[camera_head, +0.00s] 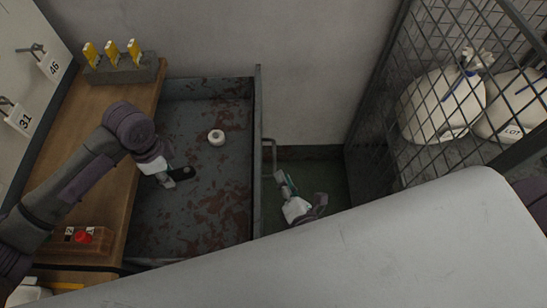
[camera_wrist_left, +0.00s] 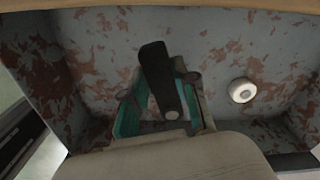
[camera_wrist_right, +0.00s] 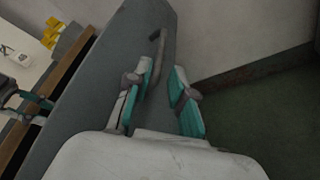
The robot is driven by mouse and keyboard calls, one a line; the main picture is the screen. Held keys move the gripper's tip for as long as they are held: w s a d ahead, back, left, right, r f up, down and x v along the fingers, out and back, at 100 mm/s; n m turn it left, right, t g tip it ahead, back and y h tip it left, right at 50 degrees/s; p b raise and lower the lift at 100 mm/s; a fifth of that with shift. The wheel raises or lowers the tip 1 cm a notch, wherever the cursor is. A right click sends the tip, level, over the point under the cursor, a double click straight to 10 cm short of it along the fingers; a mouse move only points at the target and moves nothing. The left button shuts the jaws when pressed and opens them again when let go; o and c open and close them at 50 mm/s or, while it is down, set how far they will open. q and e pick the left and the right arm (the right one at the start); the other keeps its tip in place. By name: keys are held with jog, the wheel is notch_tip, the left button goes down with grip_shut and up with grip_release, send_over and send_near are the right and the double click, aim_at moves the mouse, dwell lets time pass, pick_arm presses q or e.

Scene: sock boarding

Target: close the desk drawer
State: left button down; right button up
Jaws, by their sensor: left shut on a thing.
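The desk drawer (camera_head: 205,220) stands pulled open, grey with rusty red patches inside. Its front panel (camera_head: 257,120) is the upright plate on the right, with a grey bar handle (camera_head: 270,150) on the outer face. The handle also shows in the right wrist view (camera_wrist_right: 157,50). My right gripper (camera_head: 283,183) is outside the drawer by the handle. Its fingers (camera_wrist_right: 162,82) are apart, with the handle just ahead of them. My left gripper (camera_head: 170,178) is low over the drawer, shut on a dark elongated object (camera_wrist_left: 158,78), whose end also shows in the head view (camera_head: 186,173).
A white ring-shaped roll (camera_head: 216,137) lies in the drawer. The wooden desktop (camera_head: 100,190) holds a block with yellow pieces (camera_head: 122,68) and a red-button box (camera_head: 80,238). A wire cage with white sacks (camera_head: 445,102) stands right. A large pale surface (camera_head: 400,245) covers the foreground.

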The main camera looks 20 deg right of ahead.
aim_at(274, 159)
jog(key=x, duration=0.8)
jog(key=shift+f+p, duration=0.1)
jog(key=shift+p, duration=0.25)
jog(key=shift+c, duration=0.2)
grip_shut()
